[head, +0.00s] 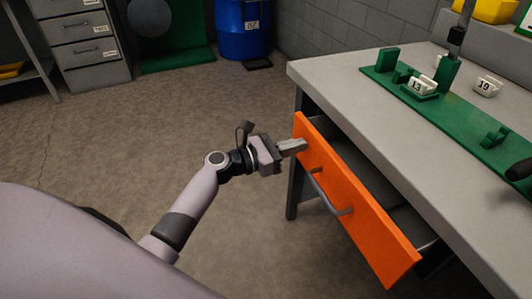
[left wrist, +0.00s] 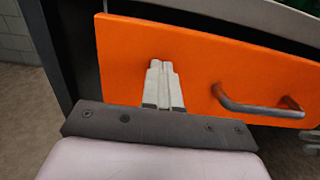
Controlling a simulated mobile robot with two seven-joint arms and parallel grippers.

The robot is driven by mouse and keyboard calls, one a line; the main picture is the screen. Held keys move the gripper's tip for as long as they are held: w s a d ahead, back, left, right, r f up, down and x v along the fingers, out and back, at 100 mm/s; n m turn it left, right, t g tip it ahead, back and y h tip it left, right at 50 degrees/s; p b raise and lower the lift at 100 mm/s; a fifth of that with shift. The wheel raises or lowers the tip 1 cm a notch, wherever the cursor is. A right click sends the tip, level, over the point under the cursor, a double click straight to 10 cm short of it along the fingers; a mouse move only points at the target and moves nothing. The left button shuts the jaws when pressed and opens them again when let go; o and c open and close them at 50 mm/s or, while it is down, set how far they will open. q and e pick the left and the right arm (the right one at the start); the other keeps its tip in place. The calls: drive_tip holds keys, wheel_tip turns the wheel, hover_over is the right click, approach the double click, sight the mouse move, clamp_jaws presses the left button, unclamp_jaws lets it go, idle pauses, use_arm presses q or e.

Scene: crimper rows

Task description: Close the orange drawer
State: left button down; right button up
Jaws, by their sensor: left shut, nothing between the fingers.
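The orange drawer (head: 355,205) stands pulled out from under the grey workbench, with a dark gap showing behind its front. Its grey bar handle (head: 328,193) is on the front face. In the left wrist view, the orange front (left wrist: 200,60) fills much of the picture, with the handle (left wrist: 255,106) to the right of the fingers. My left gripper (head: 301,146) is shut and empty, with its fingertips at the drawer front's far end, left of the handle. I cannot tell whether they touch it. The left fingers (left wrist: 160,68) point at the front.
The workbench (head: 345,90) carries a green fixture strip (head: 470,120) with numbered white parts (head: 423,86). A grey filing cabinet (head: 82,45) and a blue barrel (head: 243,28) stand at the back. The floor left of the drawer is clear.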

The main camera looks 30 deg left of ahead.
sight(320, 139)
use_arm(q)
drive_tip(key=b+x, duration=0.1)
drive_tip(key=x, duration=0.4)
drive_tip(key=shift+w+d, duration=0.25)
drive_tip(key=shift+d, duration=0.05)
drive_tip(key=shift+w+d+f, duration=0.1)
drive_tip(key=shift+w+d, duration=0.05)
drive_tip(key=shift+w, duration=0.1)
drive_tip(key=shift+w+d, duration=0.1)
drive_tip(key=shift+w, duration=0.05)
drive_tip(key=shift+r, duration=0.25)
use_arm(e)
drive_tip(key=shift+w+a+r+t, duration=0.4)
drive_tip(key=shift+w+a+r, duration=0.25)
drive_tip(key=shift+a+r, duration=0.15)
use_arm(q)
drive_tip(key=shift+d+r, duration=0.1)
drive_tip(key=shift+d, duration=0.05)
use_arm(e)
drive_tip(key=shift+s+f, duration=0.1)
drive_tip(key=shift+s+a, duration=0.1)
drive_tip(key=shift+a, duration=0.1)
